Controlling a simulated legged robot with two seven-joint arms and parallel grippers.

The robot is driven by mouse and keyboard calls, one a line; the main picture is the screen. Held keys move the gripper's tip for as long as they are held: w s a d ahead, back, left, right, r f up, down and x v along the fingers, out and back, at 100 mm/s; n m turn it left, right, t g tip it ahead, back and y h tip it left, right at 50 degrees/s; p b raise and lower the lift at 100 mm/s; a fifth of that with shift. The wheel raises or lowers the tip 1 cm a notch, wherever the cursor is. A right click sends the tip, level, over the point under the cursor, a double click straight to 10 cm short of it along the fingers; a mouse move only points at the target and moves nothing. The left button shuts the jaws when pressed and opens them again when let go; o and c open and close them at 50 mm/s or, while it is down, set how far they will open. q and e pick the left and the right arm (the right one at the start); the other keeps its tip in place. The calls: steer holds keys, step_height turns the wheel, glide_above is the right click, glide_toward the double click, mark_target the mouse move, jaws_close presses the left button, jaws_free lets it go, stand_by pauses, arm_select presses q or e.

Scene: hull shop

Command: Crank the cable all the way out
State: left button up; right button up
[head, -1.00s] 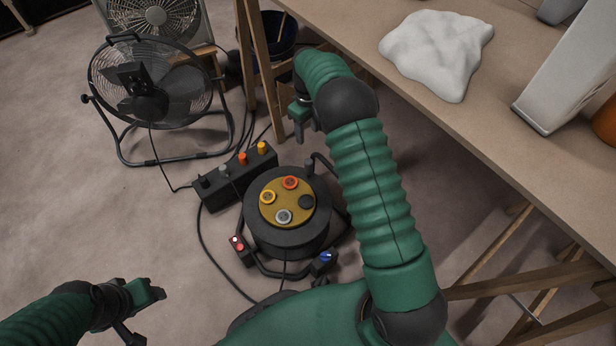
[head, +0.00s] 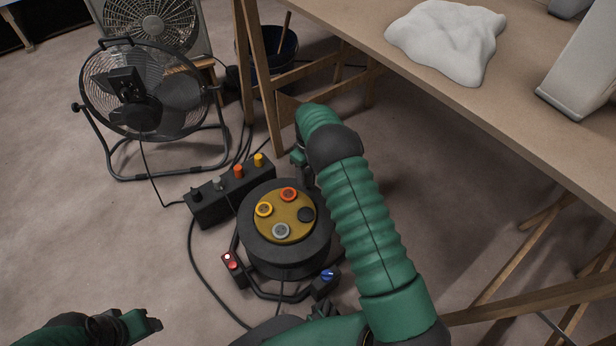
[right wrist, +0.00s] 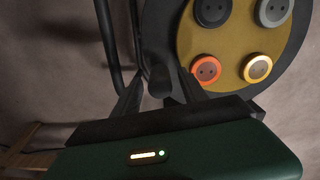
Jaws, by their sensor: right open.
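The cable reel (head: 285,262) is a black drum on a tube frame on the floor, with an ochre face (head: 284,232) carrying several round sockets. My right gripper (head: 300,166) is at the reel's upper right edge, mostly hidden by its own arm. In the right wrist view its fingers (right wrist: 158,84) are open, one on each side of the dark crank grip (right wrist: 157,68); I cannot tell whether they touch it. The crank is hidden in the head view. My left gripper (head: 145,326) is low at the left, away from the reel; its jaw opening is unclear.
A black power strip (head: 217,198) with coloured plugs stands just left of the reel, with cables around it. A floor fan (head: 150,95) stands at the upper left. A wooden workbench (head: 440,80) fills the right, its trestle legs near my right arm.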

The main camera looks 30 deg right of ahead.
jaws_close()
stand_by(0.3)
steer(key=shift+r, duration=0.1)
stand_by(1.0)
